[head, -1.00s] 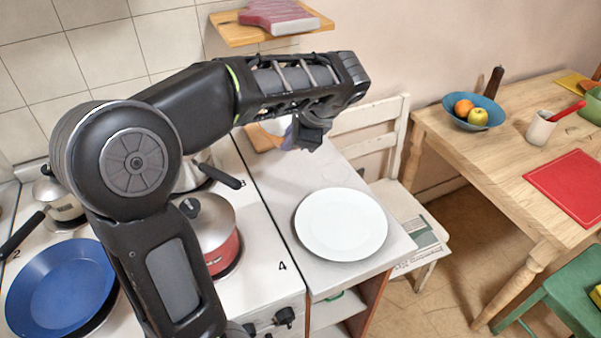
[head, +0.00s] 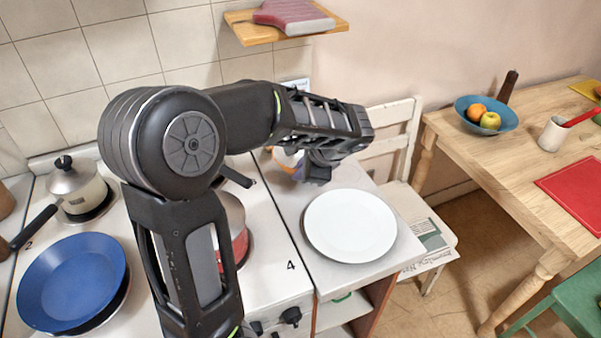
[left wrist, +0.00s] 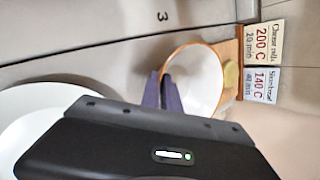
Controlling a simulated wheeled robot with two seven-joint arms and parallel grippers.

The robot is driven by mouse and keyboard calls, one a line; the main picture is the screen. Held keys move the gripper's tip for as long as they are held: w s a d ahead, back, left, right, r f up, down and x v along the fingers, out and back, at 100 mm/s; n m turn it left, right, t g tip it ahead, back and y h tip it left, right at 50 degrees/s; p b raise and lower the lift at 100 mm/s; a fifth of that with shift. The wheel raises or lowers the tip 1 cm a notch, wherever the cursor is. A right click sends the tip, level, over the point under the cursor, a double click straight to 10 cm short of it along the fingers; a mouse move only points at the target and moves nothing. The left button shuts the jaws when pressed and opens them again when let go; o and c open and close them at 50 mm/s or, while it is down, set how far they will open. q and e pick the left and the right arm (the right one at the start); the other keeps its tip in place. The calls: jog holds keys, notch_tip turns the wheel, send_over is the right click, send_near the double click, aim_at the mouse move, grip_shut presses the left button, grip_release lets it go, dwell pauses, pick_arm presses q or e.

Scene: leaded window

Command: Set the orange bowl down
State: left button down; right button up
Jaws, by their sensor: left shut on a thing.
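The orange bowl (left wrist: 193,80), white inside with an orange outer wall, shows in the left wrist view at the fingers. In the head view only a part of the bowl (head: 287,158) shows, behind my left gripper (head: 300,171). The purple fingers of my left gripper (left wrist: 163,92) are shut on the bowl's near rim. The bowl is over the worktop beside the stove, overlapping a wooden board (left wrist: 229,52). I cannot tell whether its base touches anything. My right gripper is not in view.
A white plate (head: 350,226) lies on the worktop in front of the gripper. Two recipe cards (left wrist: 263,62) are beyond the board. A white chair (head: 408,190) stands right.

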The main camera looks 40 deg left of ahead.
pick_arm(q)
jog(key=shift+f, duration=0.45)
jog(key=c, duration=1.6)
grip_release()
jog(key=shift+r, duration=0.15)
jog(key=v, duration=1.1)
jog(key=shift+d+r, duration=0.3)
jog(key=shift+s, duration=0.1)
